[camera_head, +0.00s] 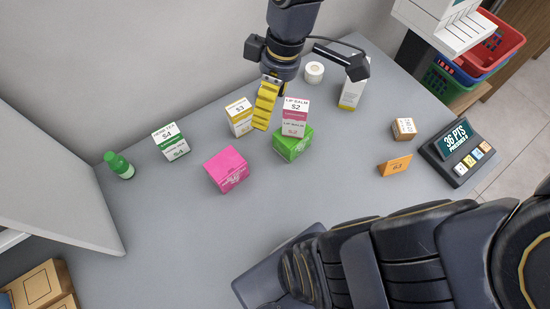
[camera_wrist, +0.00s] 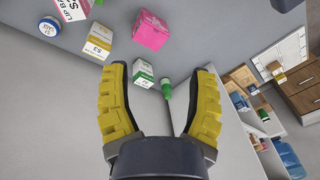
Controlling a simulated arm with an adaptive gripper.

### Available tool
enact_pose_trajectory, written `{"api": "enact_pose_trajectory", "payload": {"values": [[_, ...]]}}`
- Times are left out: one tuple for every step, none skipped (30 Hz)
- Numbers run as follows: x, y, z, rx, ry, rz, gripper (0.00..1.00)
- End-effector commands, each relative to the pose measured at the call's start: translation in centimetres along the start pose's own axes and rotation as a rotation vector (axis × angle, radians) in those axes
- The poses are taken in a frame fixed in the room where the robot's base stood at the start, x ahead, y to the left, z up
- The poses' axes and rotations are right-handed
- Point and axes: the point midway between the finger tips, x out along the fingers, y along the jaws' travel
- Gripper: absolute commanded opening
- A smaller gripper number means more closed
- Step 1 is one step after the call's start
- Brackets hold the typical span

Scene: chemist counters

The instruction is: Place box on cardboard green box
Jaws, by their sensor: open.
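The green box (camera_head: 293,143) lies on the grey counter near the middle. A white and pink lip balm box (camera_head: 295,117) marked S2 stands upright on top of it, covering part of its top. My gripper (camera_head: 264,106) is left of the lip balm box, above the counter and apart from it. In the wrist view my gripper (camera_wrist: 160,68) is open with nothing between its fingers. The lip balm box also shows at the top left of the wrist view (camera_wrist: 70,8). The green box is not clearly visible there.
A yellow-white S3 box (camera_head: 239,117), a pink box (camera_head: 227,169), a green-white S4 box (camera_head: 171,142) and a green bottle (camera_head: 119,165) stand left. Right are an orange box (camera_head: 395,165), a small brown box (camera_head: 404,128) and a payment terminal (camera_head: 458,150).

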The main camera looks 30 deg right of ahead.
Motion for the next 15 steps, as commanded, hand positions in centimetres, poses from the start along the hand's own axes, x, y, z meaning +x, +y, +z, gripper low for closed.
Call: {"api": "enact_pose_trajectory", "payload": {"values": [[-0.1,-2.5,0.1,0.051,-0.063,0.012,0.58],[-0.1,-3.8,0.3,0.097,-0.091,0.019,0.58],[-0.1,-5.4,0.8,0.163,-0.129,0.031,0.58],[0.0,-6.5,1.1,0.214,-0.154,0.04,0.58],[0.0,-7.4,1.6,0.265,-0.173,0.052,0.58],[0.1,-8.5,2.1,0.332,-0.194,0.069,0.58],[0.1,-9.2,2.4,0.381,-0.205,0.081,0.58],[0.2,-9.7,2.8,0.425,-0.213,0.093,0.58],[0.3,-10.4,3.2,0.48,-0.222,0.106,0.58],[0.3,-10.8,3.5,0.516,-0.227,0.113,0.58],[0.4,-11.1,3.8,0.548,-0.232,0.121,0.58],[0.5,-11.4,4.0,0.582,-0.234,0.127,0.58],[0.5,-11.6,4.2,0.601,-0.235,0.132,0.58],[0.5,-11.7,4.3,0.619,-0.234,0.135,0.58],[0.5,-11.8,4.3,0.632,-0.234,0.137,0.58]]}}
